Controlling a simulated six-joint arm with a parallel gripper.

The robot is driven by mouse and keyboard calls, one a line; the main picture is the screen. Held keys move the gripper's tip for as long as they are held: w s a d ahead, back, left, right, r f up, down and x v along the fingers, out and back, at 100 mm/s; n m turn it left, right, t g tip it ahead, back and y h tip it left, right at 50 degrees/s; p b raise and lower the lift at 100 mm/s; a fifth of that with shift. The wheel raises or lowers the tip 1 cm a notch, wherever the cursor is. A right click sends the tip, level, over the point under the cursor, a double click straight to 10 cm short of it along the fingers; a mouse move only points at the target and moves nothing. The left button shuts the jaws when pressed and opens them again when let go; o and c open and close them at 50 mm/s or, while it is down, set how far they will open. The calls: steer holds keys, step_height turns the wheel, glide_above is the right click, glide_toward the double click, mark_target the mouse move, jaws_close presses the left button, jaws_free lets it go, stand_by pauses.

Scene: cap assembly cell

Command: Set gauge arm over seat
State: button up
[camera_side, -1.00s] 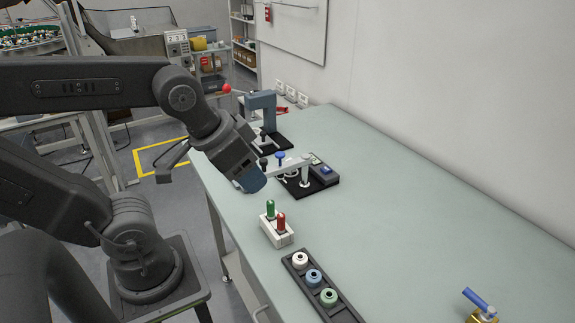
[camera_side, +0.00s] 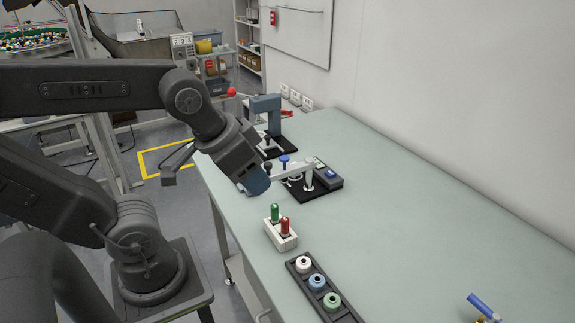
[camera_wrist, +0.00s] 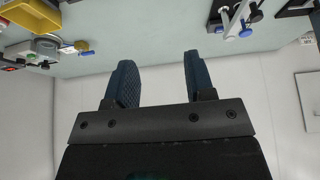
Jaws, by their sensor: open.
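The gauge arm (camera_side: 296,168) is a light grey bar on a post over a black base (camera_side: 328,188). It carries a blue knob (camera_side: 283,159) and has a dark knob (camera_side: 266,168) at its left end. A pale ring that looks like the seat (camera_side: 291,180) shows just below the bar. I cannot tell whether they line up. My gripper (camera_side: 260,186) is close to the arm's left end in the side view, its blue fingers partly overlapping it. The wrist view shows the two fingers apart with nothing between them (camera_wrist: 158,65). Contact with the gauge arm cannot be told.
A white block with green and red pegs (camera_side: 281,236) stands nearer the camera. A dark tray (camera_side: 341,315) holds white, blue and green rings. A blue-grey press (camera_side: 267,114) stands behind. A blue-handled brass part (camera_side: 486,306) is at right.

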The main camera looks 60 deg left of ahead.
steer(key=w+a+r+n+g, duration=0.2)
steer(key=w+a+r+g, duration=0.1)
steer(key=w+a, duration=0.3)
steer(key=n+g, duration=0.3)
glide_above(268, 163)
step_height(268, 163, down, 14)
steer(key=shift+d+r, duration=0.1)
steer(key=shift+r, duration=0.1)
steer(key=shift+c, duration=0.4)
jaws_close()
